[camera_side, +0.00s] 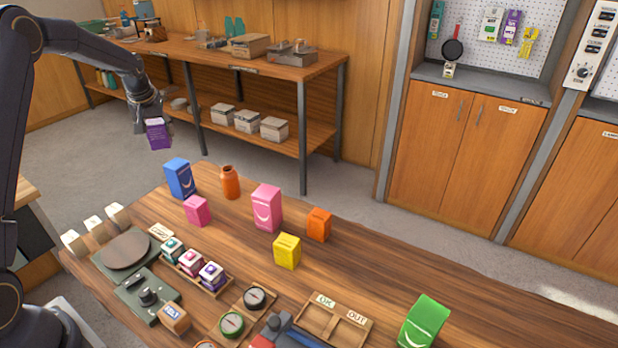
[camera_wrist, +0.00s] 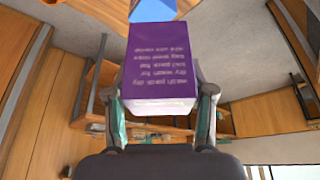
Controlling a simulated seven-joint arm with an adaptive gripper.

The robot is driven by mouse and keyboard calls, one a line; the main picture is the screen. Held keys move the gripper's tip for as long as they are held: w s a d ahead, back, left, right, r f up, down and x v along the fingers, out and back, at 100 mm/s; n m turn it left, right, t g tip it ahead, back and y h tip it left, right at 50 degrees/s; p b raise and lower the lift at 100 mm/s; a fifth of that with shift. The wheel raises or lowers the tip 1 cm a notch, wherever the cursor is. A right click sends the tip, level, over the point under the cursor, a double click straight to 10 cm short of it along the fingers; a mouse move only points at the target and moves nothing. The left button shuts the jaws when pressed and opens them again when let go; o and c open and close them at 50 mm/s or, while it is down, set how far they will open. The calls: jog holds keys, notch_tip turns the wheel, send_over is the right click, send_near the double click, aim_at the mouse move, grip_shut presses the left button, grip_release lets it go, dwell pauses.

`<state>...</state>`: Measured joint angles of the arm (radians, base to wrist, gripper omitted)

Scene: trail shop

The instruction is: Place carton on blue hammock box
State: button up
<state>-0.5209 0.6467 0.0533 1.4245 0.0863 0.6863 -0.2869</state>
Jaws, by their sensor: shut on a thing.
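A purple carton (camera_side: 157,133) with printed text is in my gripper (camera_side: 149,117), held in the air up and left of the blue hammock box (camera_side: 179,178). In the wrist view the carton (camera_wrist: 158,58) fills the middle, its text upside down, between the two fingers of my gripper (camera_wrist: 163,105). The blue hammock box has a white curved mark and stands upright at the table's far left edge. In the wrist view part of a blue shape (camera_wrist: 153,10), likely this box, shows beyond the carton; the rest is hidden behind it.
An orange bottle (camera_side: 230,183) stands just right of the blue box, and a small pink box (camera_side: 197,210) stands in front. A larger pink box (camera_side: 267,208), an orange box (camera_side: 318,224) and a yellow box (camera_side: 287,251) stand further right. The blue box's top looks clear.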

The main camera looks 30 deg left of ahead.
jog(key=w+f, duration=0.1)
jog(key=w+a+f, duration=0.1)
jog(key=f, duration=0.1)
jog(key=w+f, duration=0.1)
jog(key=f, duration=0.1)
jog(key=shift+w+a, duration=0.25)
jog(key=shift+a, duration=0.15)
jog(key=shift+f, duration=1.55)
jog(key=shift+f, duration=0.2)
jog(key=o, duration=1.3)
jog(key=shift+o, duration=0.2)
jog(key=shift+r, duration=0.1)
